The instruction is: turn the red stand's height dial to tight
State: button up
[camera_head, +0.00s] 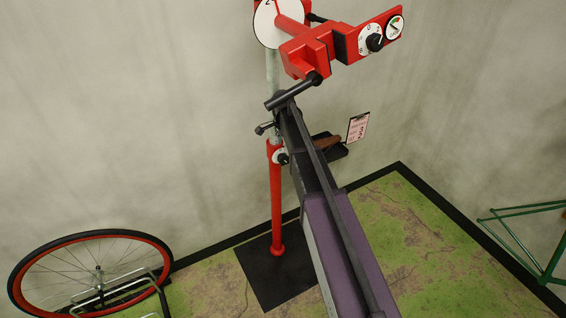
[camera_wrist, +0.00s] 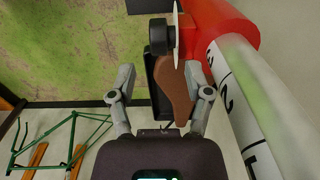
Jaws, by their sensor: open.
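The red stand (camera_head: 276,195) stands upright left of centre in the head view. Its height dial (camera_head: 280,156) is a white disc with a black knob, on the red collar where the pale post enters. The dial's setting is too small to read. In the wrist view the black knob (camera_wrist: 161,37) shows side-on, its white disc edge-on against the red collar (camera_wrist: 232,22). My gripper (camera_wrist: 160,73) is open with nothing between its grey fingers. The knob appears just above the gap between the fingertips, apart from them. My gripper cannot be made out clearly in the head view.
The red clamp head (camera_head: 310,50) with dials is above.

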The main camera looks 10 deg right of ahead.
aim_at(283, 155)
jog(key=shift+f+b, duration=3.25)
jog(key=shift+f, duration=0.25)
jog(key=shift+s, duration=0.1)
grip_shut()
